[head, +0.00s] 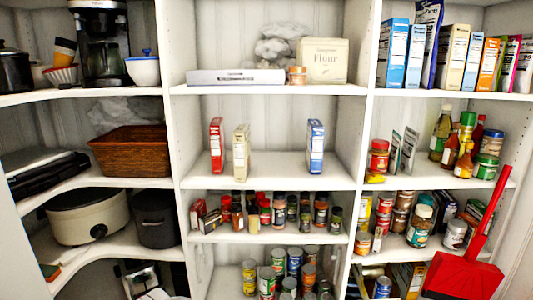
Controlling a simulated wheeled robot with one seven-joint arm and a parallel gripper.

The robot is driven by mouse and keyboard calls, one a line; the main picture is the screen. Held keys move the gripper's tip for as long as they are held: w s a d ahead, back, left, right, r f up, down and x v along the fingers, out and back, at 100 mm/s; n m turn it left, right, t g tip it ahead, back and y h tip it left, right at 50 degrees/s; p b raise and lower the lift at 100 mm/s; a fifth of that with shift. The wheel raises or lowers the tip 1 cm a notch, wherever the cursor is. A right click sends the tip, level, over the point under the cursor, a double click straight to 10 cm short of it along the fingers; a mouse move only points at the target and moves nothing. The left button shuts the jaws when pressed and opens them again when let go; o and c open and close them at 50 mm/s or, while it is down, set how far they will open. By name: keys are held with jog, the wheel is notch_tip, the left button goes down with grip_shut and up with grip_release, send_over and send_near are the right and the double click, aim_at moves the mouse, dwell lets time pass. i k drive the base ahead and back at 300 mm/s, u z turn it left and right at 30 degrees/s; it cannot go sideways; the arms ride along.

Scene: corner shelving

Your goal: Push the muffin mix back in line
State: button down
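Three narrow boxes stand upright on the middle shelf (275,178) of the central bay: a red box (216,146), a cream box (240,152) and a blue-and-white box (315,146). The cream box stands closer to the shelf's front edge than the red and blue ones. Their labels are too small to read, so I cannot tell by name which is the muffin mix. The red and cream boxes are close together, with a wide gap between cream and blue. My gripper is not in view.
The shelf below holds several spice jars (265,212). Above are a flour bag (323,61) and a small jar (297,76). White uprights (361,140) bound the bay. A red dustpan-like object (465,277) with a long handle stands at the lower right.

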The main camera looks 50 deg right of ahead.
aim_at(242, 135)
jog(key=z, duration=2.25)
jog(key=i, duration=0.4)
jog(key=u, duration=2.6)
